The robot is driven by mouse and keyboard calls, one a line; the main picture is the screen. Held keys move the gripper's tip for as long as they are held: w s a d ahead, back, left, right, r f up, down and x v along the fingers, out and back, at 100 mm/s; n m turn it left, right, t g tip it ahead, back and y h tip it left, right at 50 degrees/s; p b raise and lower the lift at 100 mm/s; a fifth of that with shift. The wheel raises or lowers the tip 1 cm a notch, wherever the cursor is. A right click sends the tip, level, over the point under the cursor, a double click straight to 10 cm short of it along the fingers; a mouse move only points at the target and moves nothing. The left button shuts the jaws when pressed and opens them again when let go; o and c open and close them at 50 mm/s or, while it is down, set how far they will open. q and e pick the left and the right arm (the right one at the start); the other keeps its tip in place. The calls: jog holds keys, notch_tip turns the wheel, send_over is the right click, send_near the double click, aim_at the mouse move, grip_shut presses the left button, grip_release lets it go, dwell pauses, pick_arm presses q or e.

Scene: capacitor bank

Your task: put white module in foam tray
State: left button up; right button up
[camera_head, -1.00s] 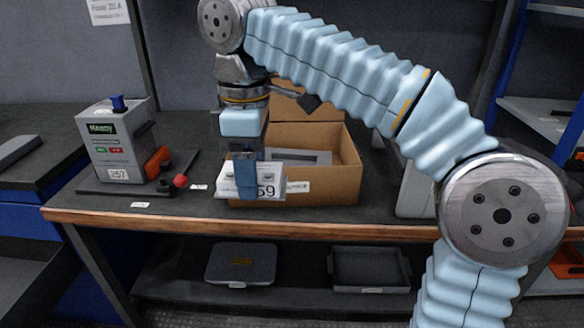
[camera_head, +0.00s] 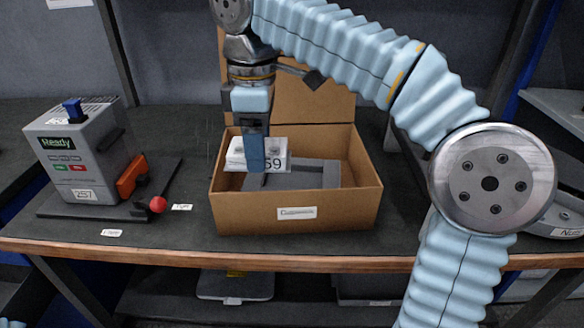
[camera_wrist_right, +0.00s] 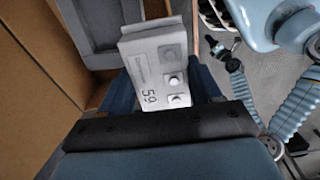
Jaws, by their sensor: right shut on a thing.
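My right gripper (camera_head: 265,165) points down and is shut on the white module (camera_head: 240,155), marked 59. It holds the module over the left part of an open cardboard box (camera_head: 345,208). The grey foam tray (camera_head: 327,176) lies inside the box. The module and gripper hide its left part in the head view. In the right wrist view the module (camera_wrist_right: 160,68) hangs between the blue fingers, with part of the foam tray (camera_wrist_right: 75,33) beyond it. How high the module is above the tray I cannot tell. My left gripper does not show.
Left of the box stands a grey tester (camera_head: 80,150) reading Ready, with a blue knob, orange lever and red ball. The box's raised back flap (camera_head: 310,105) stands behind my gripper. Grey containers sit on the shelf below.

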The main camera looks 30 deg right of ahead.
jog(key=d, duration=0.1)
jog(key=w+d+f, duration=0.1)
jog(key=d, duration=0.1)
jog(key=w+d+f, duration=0.1)
jog(key=shift+w+d+f, duration=0.2)
jog(key=shift+w+d, duration=0.05)
jog(key=shift+d, duration=0.1)
send_over(293, 183)
jog(key=f, duration=0.5)
jog(key=shift+s+a+b, duration=0.1)
jog(key=shift+a+b, duration=0.2)
jog(key=shift+b, duration=0.1)
jog(key=shift+d+f, duration=0.15)
jog(key=shift+f, duration=0.1)
jog(key=f, duration=0.2)
jog(key=shift+w+d+f+b, duration=0.2)
jog(key=shift+d+f+b, duration=0.1)
jog(key=shift+f, duration=0.05)
jog(key=shift+a+f, duration=0.1)
jog(key=shift+f, duration=0.4)
jog(key=shift+s, duration=0.1)
jog(key=shift+f, duration=0.15)
